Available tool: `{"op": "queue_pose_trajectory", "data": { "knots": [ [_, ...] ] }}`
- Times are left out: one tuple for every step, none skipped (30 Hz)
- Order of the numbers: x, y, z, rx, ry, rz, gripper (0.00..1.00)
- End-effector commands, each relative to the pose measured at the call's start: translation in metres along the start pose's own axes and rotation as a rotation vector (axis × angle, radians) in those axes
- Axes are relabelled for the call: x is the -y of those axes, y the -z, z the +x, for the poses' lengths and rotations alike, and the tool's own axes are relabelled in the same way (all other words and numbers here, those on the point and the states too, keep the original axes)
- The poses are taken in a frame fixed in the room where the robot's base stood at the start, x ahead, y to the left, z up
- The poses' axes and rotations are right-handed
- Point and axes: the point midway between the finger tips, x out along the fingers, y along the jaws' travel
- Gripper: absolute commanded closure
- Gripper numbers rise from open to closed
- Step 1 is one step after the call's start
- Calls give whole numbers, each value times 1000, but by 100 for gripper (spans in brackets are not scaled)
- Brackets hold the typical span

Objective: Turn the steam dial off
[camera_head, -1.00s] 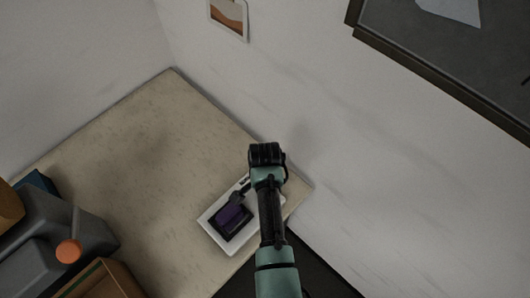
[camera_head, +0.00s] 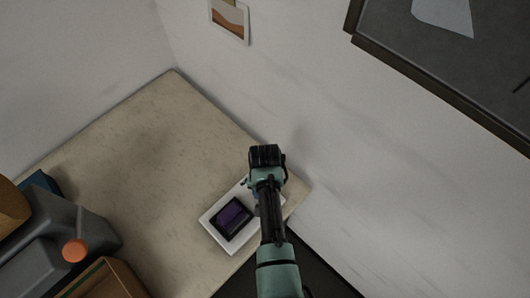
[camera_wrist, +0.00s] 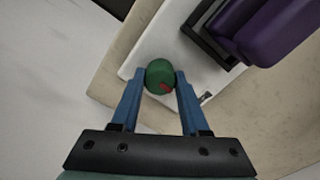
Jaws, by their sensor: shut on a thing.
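The steam dial is a small round green knob with a red mark (camera_wrist: 160,76) in the wrist view, on a white device (camera_head: 212,234). The device lies near the right corner of the table, and its white base shows in the wrist view too (camera_wrist: 150,52). A dark frame with a purple block (camera_head: 231,217) sits on the device, beside the dial. My gripper (camera_wrist: 161,82) has its blue fingers on both sides of the dial, shut on it. In the head view my arm hides the dial and the fingers.
The beige table (camera_head: 150,150) is bare across its middle. A grey container with an orange cap (camera_head: 74,250), a brown wooden box (camera_head: 100,282) and a blue item (camera_head: 40,182) stand at the left. The white wall (camera_head: 330,150) rises close beside the device.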

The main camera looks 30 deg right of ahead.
Motion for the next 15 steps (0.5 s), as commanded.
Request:
{"op": "queue_pose_trajectory", "data": {
  "knots": [
    [1, 1, -2, -2, 2, -12, 100],
    [1, 1, -2, -2, 2, -18, 100],
    [1, 1, -1, -2, 2, -26, 100],
    [1, 1, -1, -2, 2, -31, 100],
    [1, 1, -1, -2, 2, -34, 100],
    [1, 1, -1, -2, 2, -38, 100],
    [1, 1, -1, -2, 2, -40, 100],
    [1, 1, -1, -2, 2, -42, 100],
    [1, 1, -1, -2, 2, -43, 100],
    [1, 1, -1, -3, 2, -44, 100],
    [1, 1, -1, -3, 2, -44, 100],
    [1, 1, -1, -3, 2, -45, 100],
    [1, 1, -1, -3, 1, -45, 100],
    [1, 1, -1, -3, 1, -45, 100],
    [1, 1, -1, -3, 1, -44, 100]
  ]
}}
